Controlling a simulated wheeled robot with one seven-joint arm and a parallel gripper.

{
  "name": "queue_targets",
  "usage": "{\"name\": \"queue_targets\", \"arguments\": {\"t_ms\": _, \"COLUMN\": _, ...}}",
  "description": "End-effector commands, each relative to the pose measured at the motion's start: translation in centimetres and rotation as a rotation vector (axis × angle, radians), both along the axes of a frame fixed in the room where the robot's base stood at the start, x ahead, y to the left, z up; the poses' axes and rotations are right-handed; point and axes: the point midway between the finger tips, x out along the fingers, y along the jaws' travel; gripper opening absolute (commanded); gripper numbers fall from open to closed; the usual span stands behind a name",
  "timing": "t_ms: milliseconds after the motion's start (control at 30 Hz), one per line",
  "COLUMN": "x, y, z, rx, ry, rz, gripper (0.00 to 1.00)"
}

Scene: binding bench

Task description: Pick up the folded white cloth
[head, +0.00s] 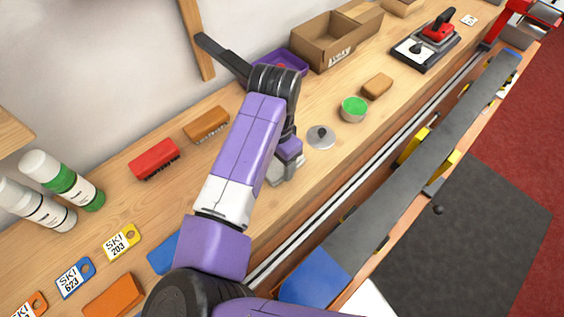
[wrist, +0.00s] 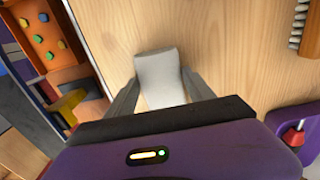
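The folded white cloth (wrist: 160,75) lies on the wooden bench top in the wrist view, a pale rectangular pad. My gripper (wrist: 161,78) is over it, with one grey finger on each side of the cloth. The fingers are wide apart; whether they touch the cloth's edges I cannot tell. The near end of the cloth is hidden by the gripper body. In the head view my arm reaches down to the bench, and my gripper (head: 286,172) hides most of the cloth.
A round metal lid (head: 321,137) and a green-filled tin (head: 354,109) stand right of the gripper. A brown brush (head: 207,124) and red brush (head: 154,158) lie to the left. A purple tray (head: 291,63) and cardboard box (head: 336,42) are behind. A long ski (head: 420,150) runs along the front.

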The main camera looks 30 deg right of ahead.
Motion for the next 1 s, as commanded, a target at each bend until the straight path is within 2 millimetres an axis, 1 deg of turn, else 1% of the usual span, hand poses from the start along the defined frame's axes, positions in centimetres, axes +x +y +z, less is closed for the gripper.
{"name": "queue_targets", "arguments": {"t_ms": 33, "x": 0.0, "y": 0.0, "z": 0.0, "rx": 0.0, "ry": 0.0, "rz": 0.0, "gripper": 0.36}}
{"name": "queue_targets", "arguments": {"t_ms": 67, "x": 0.0, "y": 0.0, "z": 0.0, "rx": 0.0, "ry": 0.0, "rz": 0.0, "gripper": 0.3}}
{"name": "queue_targets", "arguments": {"t_ms": 100, "x": 0.0, "y": 0.0, "z": 0.0, "rx": 0.0, "ry": 0.0, "rz": 0.0, "gripper": 0.22}}
{"name": "queue_targets", "arguments": {"t_ms": 367, "x": 0.0, "y": 0.0, "z": 0.1, "rx": 0.0, "ry": 0.0, "rz": 0.0, "gripper": 0.22}}
{"name": "queue_targets", "arguments": {"t_ms": 567, "x": 0.1, "y": 0.0, "z": 1.1, "rx": 0.0, "ry": -0.001, "rz": 0.0, "gripper": 0.22}}
{"name": "queue_targets", "arguments": {"t_ms": 667, "x": 0.1, "y": 0.0, "z": 2.4, "rx": 0.0, "ry": -0.003, "rz": 0.0, "gripper": 0.22}}
{"name": "queue_targets", "arguments": {"t_ms": 767, "x": 0.1, "y": 0.0, "z": 4.1, "rx": 0.0, "ry": -0.003, "rz": -0.001, "gripper": 0.22}}
{"name": "queue_targets", "arguments": {"t_ms": 1000, "x": 0.1, "y": 0.0, "z": 9.7, "rx": 0.0, "ry": -0.005, "rz": -0.002, "gripper": 0.22}}
